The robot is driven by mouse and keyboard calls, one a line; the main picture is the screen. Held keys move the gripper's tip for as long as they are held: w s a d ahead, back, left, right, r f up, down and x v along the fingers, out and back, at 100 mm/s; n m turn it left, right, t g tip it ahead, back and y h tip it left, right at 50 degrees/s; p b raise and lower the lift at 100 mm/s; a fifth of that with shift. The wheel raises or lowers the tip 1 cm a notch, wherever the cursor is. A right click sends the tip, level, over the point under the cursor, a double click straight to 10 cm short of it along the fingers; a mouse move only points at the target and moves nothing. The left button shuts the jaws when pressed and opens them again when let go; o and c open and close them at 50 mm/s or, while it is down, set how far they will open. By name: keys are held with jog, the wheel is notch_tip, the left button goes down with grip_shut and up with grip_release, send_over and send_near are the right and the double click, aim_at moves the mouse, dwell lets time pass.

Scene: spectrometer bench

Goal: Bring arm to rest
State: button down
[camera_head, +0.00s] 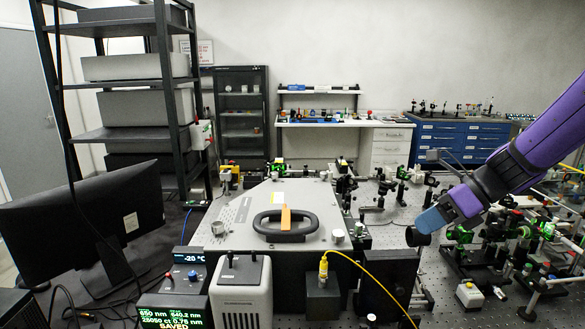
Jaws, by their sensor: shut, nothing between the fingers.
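My purple arm comes in from the upper right and slopes down to the left over the optical bench.
Dense optics mounts (490,245) crowd the bench under and right of my arm. A yellow cable (372,275) runs from a black box (322,296). A monitor (85,225) and a tall rack (175,90) stand left. Blue drawers (460,138) stand at the back.

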jog(key=s+d+r+n+t+h, duration=0.1)
jog(key=s+r+n+h, duration=0.3)
jog(key=s+n, duration=0.5)
jog(key=s+d+r+n+t+h, duration=0.2)
jog(key=s+r+n+h, duration=0.3)
jog(key=n, duration=1.2)
jog(key=s+d, duration=0.1)
jog(key=s, duration=0.3)
jog(key=shift+s+d+r+t, duration=0.3)
jog(key=shift+s, duration=0.1)
